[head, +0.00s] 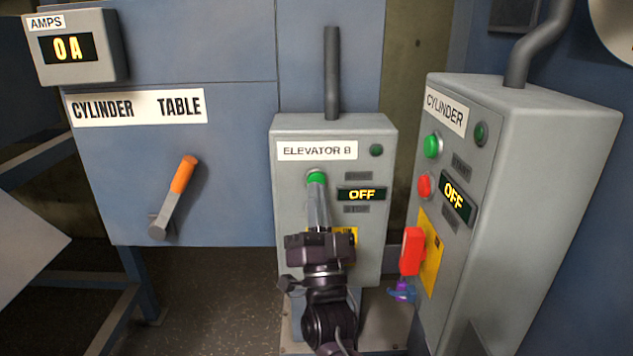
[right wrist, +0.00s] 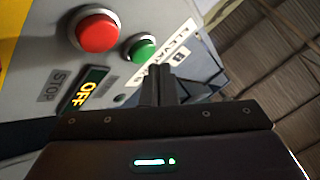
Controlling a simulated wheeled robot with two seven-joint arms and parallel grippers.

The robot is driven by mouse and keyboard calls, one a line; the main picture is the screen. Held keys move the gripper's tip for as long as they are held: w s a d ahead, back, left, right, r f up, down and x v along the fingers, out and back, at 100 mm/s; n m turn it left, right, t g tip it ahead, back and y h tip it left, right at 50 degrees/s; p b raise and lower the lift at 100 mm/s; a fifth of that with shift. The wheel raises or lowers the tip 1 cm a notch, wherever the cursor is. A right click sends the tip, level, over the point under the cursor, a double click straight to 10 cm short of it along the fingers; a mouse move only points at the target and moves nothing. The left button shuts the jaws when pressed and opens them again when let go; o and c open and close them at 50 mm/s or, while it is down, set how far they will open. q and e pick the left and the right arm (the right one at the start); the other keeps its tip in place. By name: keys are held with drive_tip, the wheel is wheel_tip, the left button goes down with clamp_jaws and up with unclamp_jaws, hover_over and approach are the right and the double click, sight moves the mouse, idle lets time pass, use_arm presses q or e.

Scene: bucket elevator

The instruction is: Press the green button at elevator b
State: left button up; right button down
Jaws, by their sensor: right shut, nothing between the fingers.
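The grey Elevator B box (head: 285,205) stands in the middle of the head view, with its display reading OFF. Its green button (head: 316,177) is at the upper left of the panel, under the label. It also shows in the right wrist view (right wrist: 141,48), beside a red button (right wrist: 94,29). My right gripper (head: 317,190) is shut and empty, its fingertips at the green button's lower edge in the head view. In the right wrist view the fingertips (right wrist: 158,72) appear just beside the green button; I cannot tell whether they touch. The red button is hidden behind my gripper in the head view. My left gripper is not in view.
The Cylinder box (head: 540,190) stands close on the right, with its own green button (head: 432,146), red button (head: 425,187) and a red lockout piece (head: 412,251). The Cylinder Table panel (head: 240,150) with an orange-handled lever (head: 182,176) is on the left.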

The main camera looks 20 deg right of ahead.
drive_tip(key=shift+w, duration=0.2)
idle(0.4)
drive_tip(key=shift+w+d, duration=0.1)
drive_tip(key=shift+w, duration=0.15)
drive_tip(key=shift+w+d, duration=0.15)
drive_tip(key=shift+w, duration=0.25)
idle(0.8)
drive_tip(key=shift+s, duration=0.1)
drive_tip(key=shift+s+a, duration=0.25)
drive_tip(key=shift+s, duration=0.5)
drive_tip(key=s, duration=0.2)
drive_tip(key=s+a, duration=0.1)
drive_tip(key=s, duration=0.1)
drive_tip(key=shift+s+a, duration=0.2)
drive_tip(key=shift+s, duration=0.15)
drive_tip(key=shift+f, duration=0.1)
idle(0.7)
